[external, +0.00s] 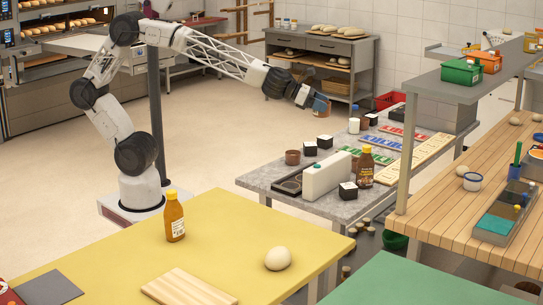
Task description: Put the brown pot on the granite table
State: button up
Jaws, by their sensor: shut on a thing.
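The granite table (254,181) is a grey speckled table right of centre in the external view. A small brown pot (292,157) stands upright near its left edge. My gripper (314,100) is at the end of my outstretched arm, above and beyond that pot. It is shut on a small blue and brown thing (321,106), which it holds in the air near the table's far left side. The held thing is too small to identify surely.
Black cubes (309,148), a white box (326,176), a brown sauce bottle (366,167) and coloured trays (397,131) crowd the granite table. A grey shelf (447,88) rises at its right. A yellow table (225,236) with a bottle stands in front.

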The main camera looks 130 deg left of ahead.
jog(key=s+a+r+n+g+y, duration=0.1)
jog(key=s+a+n+g+y, duration=0.25)
jog(key=a, duration=0.55)
jog(key=s+a+n+g+y, duration=0.1)
jog(key=s+a+n+g, duration=0.25)
jog(key=s+a, duration=0.45)
jog(key=s+a+r+n+g+y, duration=0.1)
jog(key=s+a+n+g+y, duration=0.2)
jog(key=a, duration=0.8)
notch_tip(320, 180, down, 23)
jog(key=n, duration=0.1)
jog(key=shift+s+a+g+h, duration=0.15)
jog(key=shift+s+g+h, duration=0.15)
jog(key=shift+h, duration=0.15)
jog(key=shift+f, duration=0.2)
jog(key=shift+f, duration=3)
jog(key=shift+f, duration=1.85)
jog(key=shift+f, duration=0.15)
